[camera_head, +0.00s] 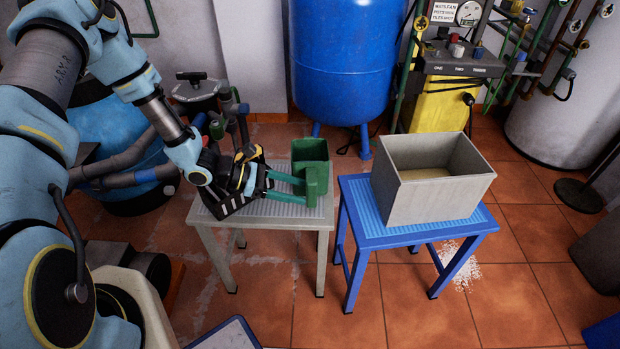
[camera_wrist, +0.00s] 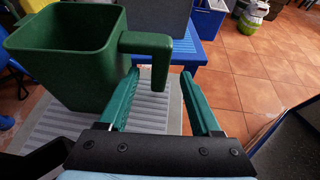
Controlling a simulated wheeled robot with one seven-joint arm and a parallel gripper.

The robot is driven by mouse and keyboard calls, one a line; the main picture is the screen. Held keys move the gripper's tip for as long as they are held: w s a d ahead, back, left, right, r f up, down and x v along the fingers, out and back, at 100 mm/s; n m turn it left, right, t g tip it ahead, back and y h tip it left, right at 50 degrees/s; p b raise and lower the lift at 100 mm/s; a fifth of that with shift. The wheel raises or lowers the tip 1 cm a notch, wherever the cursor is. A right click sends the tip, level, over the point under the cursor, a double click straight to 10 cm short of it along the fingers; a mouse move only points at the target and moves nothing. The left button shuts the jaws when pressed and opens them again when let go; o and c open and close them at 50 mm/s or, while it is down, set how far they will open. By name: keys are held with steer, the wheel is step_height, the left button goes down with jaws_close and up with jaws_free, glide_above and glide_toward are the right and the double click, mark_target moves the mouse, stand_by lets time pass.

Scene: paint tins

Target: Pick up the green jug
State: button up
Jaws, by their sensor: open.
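The green jug (camera_head: 310,152) stands upright near the right end of the grey table (camera_head: 218,216). In the wrist view the jug (camera_wrist: 65,62) is large at upper left, with its square open top showing. Its angular handle (camera_wrist: 147,43) sticks out to the right and bends down. My gripper (camera_head: 301,189) is low over the table, with its green fingers pointing toward the handle. In the wrist view my gripper (camera_wrist: 159,76) is open, and the handle's hanging part shows between the two fingertips. I cannot tell whether either finger touches it.
A blue table (camera_head: 400,238) stands to the right with a large grey open box (camera_head: 437,201) on it. A blue tank (camera_head: 345,65) and a yellow pump-like machine (camera_head: 445,100) stand behind. The tiled floor (camera_head: 420,310) in front is mostly clear.

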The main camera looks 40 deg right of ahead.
mark_target(313, 193)
steer(key=shift+x, duration=2.6)
jaws_close()
